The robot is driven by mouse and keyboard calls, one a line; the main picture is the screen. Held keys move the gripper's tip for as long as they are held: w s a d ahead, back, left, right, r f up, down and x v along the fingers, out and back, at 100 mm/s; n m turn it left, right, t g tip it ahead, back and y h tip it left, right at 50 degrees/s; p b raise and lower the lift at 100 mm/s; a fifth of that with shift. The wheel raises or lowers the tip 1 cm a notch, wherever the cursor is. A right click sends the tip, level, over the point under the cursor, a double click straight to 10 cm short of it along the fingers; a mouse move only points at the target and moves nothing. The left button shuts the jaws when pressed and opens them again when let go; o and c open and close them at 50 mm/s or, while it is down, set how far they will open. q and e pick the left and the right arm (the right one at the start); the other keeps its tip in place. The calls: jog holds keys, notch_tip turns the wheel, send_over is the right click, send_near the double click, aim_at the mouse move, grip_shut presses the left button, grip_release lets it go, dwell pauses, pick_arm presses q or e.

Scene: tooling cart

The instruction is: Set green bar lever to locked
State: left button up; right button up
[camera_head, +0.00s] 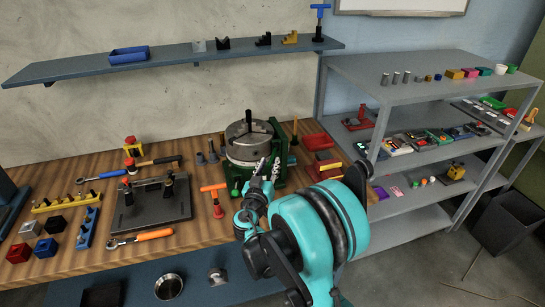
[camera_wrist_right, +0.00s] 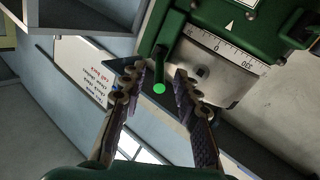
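The green bar lever (camera_wrist_right: 160,67), with a bright green round tip, hangs from the green body of the chuck fixture in the right wrist view. In the head view the fixture (camera_head: 278,170) stands on the wooden bench with a grey chuck on top. My right gripper (camera_head: 265,171) is in front of the fixture; in the wrist view its fingers (camera_wrist_right: 157,83) are spread, with the lever tip between them in the picture. I see gaps on both sides and cannot tell the depth. The lever's lock setting is not readable. My left gripper is not in view.
A graduated dial scale (camera_wrist_right: 222,52) is beside the lever. An orange-handled red tool (camera_head: 215,196) stands left of my right gripper. A dark plate fixture (camera_head: 135,213) and several tools lie further left. A grey shelf rack (camera_head: 425,68) stands at the right.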

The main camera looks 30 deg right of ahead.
aim_at(277, 145)
jog(key=b+x, duration=0.1)
jog(key=x, duration=0.5)
jog(key=shift+w+d, duration=0.1)
grip_shut()
